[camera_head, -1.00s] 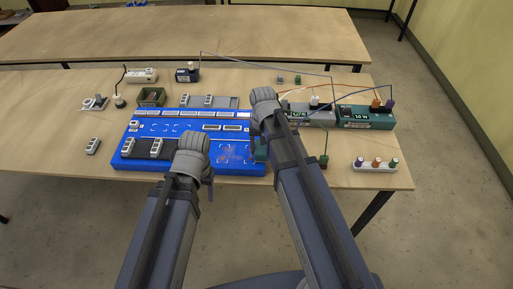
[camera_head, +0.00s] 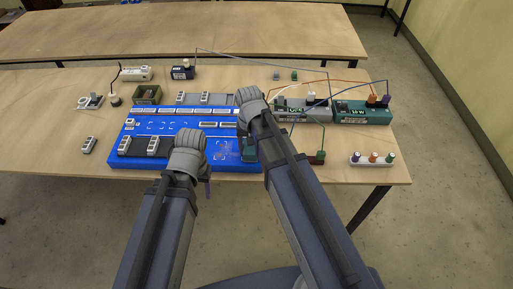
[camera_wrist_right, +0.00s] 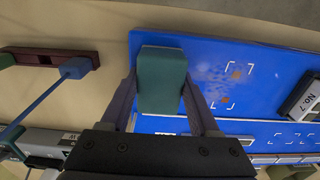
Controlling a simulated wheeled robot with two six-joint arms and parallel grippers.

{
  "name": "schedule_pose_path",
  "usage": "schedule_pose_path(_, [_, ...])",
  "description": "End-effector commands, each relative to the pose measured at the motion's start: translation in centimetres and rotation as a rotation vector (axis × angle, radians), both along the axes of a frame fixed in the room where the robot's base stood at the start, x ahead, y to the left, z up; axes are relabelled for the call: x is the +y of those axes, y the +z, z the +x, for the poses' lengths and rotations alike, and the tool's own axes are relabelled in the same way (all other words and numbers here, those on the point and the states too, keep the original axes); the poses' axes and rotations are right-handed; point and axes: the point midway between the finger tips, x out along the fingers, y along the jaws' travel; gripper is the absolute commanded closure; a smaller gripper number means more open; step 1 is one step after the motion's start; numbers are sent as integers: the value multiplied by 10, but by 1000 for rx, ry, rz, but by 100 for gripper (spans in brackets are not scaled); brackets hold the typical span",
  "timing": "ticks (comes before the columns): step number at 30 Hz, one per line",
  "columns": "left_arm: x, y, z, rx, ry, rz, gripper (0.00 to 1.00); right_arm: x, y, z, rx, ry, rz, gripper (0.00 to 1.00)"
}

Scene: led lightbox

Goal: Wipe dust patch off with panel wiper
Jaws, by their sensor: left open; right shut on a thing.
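The panel wiper is a teal block (camera_wrist_right: 161,78), pinched between the two fingers of my right gripper (camera_wrist_right: 160,100); its teal end also shows beside my right arm in the head view (camera_head: 249,154). It is over the edge of the blue panel (camera_wrist_right: 185,48). I cannot tell whether it touches the surface. The dust patch (camera_wrist_right: 226,86) is brownish specks with orange spots on the panel, to the right of the wiper in the right wrist view and apart from it. My left gripper (camera_head: 207,187) is open near the panel's front edge, its fingers mostly hidden.
Teal and grey wired modules (camera_head: 362,112) stand right of the panel, with thin cables arching above. A white strip with coloured knobs (camera_head: 372,159) lies at the right. A dark bar (camera_wrist_right: 50,57) with a blue lead lies near the wiper.

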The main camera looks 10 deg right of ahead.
Motion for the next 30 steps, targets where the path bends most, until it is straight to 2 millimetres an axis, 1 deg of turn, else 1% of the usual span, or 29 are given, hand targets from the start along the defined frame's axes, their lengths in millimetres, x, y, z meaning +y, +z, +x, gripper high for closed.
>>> schedule_pose_path(3, [0, 1, 0, 0, 0, 0, 39, 7, 1, 3, -1, 1, 0, 100])
schedule_pose_path(11, [0, 0, 0, 0, 0, 0, 39, 10, 0, 4, -2, 0, -1, 100])
schedule_pose_path(24, [0, -3, 0, 0, 0, 0, 39, 40, -2, 13, -1, 1, 1, 100])
schedule_pose_path(30, [0, -3, 0, 0, 0, 0, 39, 42, -3, 13, -3, 1, 2, 100])
